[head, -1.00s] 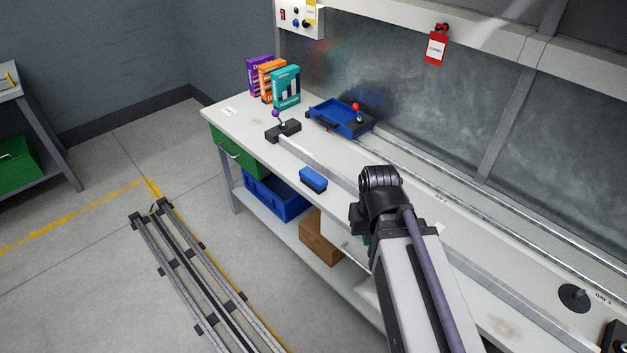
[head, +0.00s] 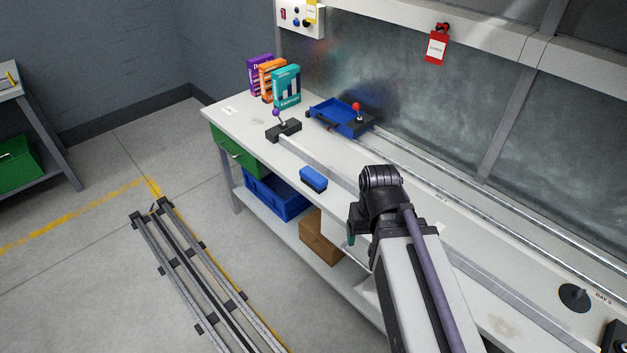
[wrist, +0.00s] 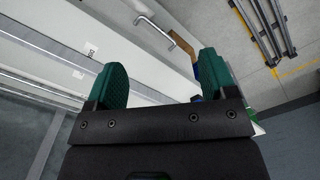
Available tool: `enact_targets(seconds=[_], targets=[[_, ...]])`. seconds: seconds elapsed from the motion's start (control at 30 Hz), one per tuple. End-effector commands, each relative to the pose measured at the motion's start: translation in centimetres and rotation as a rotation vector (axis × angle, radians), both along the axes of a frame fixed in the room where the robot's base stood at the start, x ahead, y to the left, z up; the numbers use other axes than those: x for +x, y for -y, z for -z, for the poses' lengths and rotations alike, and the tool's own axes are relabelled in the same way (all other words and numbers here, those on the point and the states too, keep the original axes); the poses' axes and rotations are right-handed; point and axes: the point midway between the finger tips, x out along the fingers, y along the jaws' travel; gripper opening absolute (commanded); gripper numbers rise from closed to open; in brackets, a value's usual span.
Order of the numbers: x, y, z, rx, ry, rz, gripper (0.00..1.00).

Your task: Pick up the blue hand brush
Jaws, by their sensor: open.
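The blue hand brush (head: 313,177) lies near the front edge of the pale workbench (head: 238,113), left of my arm in the head view. It has a blue top and a dark underside. My gripper (wrist: 163,62) is open, with two green finger pads wide apart and no object held between them. In the head view my arm hides most of it; a green finger edge (head: 352,239) shows to the right of and below the brush, apart from it. In the wrist view a small blue patch shows beside the right finger; I cannot tell whether it is the brush.
A black block with a purple-knobbed lever (head: 284,130) and a blue tray (head: 335,114) with a red-knobbed lever stand beyond the brush. Several boxes (head: 287,87) stand at the far end. A metal strip (head: 325,160) runs behind the brush.

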Motion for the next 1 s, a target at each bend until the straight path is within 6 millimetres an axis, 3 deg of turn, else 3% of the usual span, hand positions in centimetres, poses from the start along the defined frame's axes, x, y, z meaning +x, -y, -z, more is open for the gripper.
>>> enact_targets(seconds=[0.2, 0.27, 0.37, 0.4, 0.5, 0.6, 0.63, 0.7, 0.87, 1.0], targets=[[0.1, -0.3, 0.9, 0.0, 0.0, -0.008, 0.78], [2.9, -1.1, 2.1, 0.001, 0.0, -0.024, 0.78], [11.9, -3.0, 4.0, 0.011, 0.011, -0.08, 0.78], [16.3, -4.1, 4.7, 0.018, 0.02, -0.131, 0.78], [27.2, -6.9, 6.0, 0.034, 0.05, -0.302, 0.78], [35.1, -9.1, 6.3, 0.045, 0.082, -0.478, 0.78], [36.5, -9.3, 6.1, 0.046, 0.091, -0.522, 0.78], [37.7, -9.4, 5.8, 0.045, 0.11, -0.621, 0.78], [36.9, -9.4, 6.0, 0.042, 0.117, -0.679, 0.78], [37.1, -9.5, 8.2, 0.042, 0.117, -0.677, 0.78]])
